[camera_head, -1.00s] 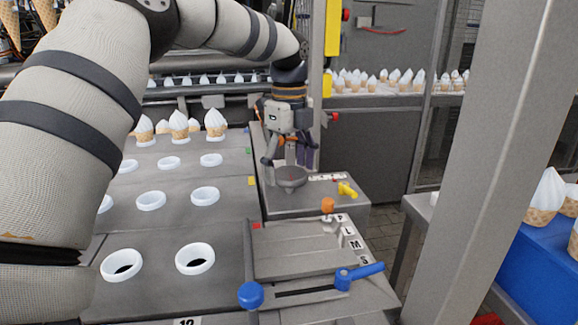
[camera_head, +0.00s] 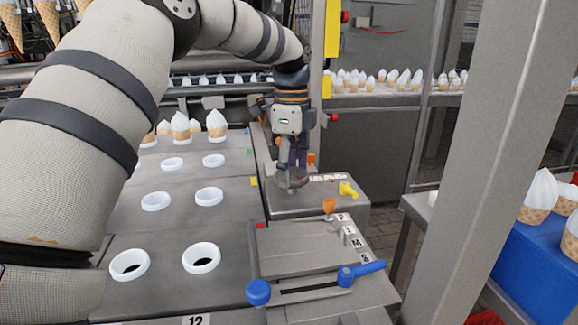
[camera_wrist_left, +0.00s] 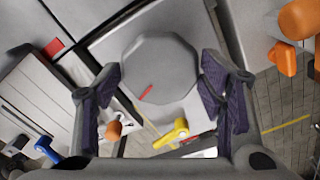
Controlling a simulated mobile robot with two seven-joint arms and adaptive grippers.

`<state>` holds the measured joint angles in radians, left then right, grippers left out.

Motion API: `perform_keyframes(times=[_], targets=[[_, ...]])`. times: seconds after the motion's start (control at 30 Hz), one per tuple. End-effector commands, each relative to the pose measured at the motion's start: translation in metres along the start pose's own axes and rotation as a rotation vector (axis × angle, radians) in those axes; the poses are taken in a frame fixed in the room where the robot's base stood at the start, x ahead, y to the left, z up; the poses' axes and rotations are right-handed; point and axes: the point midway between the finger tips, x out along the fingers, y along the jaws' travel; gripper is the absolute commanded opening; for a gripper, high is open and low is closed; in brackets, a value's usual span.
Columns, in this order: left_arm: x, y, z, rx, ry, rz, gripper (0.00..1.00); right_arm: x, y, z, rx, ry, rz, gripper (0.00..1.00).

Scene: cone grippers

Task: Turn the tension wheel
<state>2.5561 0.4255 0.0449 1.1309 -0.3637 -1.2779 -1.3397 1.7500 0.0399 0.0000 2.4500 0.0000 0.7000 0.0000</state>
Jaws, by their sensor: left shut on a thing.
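The tension wheel (camera_head: 298,181) is a grey round knob on the grey box beyond the sliding plate. In the left wrist view the wheel (camera_wrist_left: 165,60) shows its faceted grey face with a short red mark toward the lower left. My left gripper (camera_head: 291,168) points down over the wheel from above. Its two purple-padded fingers (camera_wrist_left: 158,78) are shut on the wheel, one on each side. In the head view the gripper and its near finger hide part of the wheel. My right gripper is in neither view.
A yellow lever (camera_head: 348,190) and an orange knob (camera_head: 329,205) are close to the wheel. A blue-handled slide (camera_head: 360,272) is in front. White ring holders (camera_head: 201,257) and a row of cones (camera_head: 216,123) are at the left. A grey post (camera_head: 490,160) stands at the right.

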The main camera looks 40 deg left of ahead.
Motion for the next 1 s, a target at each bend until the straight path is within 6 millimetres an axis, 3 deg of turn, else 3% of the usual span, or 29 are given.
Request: perform_keyframes(times=[1.0], targets=[[0.0020,0.0013,-0.0007,-0.965,-0.004,0.003,0.35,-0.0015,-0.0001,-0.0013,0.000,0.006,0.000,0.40]])
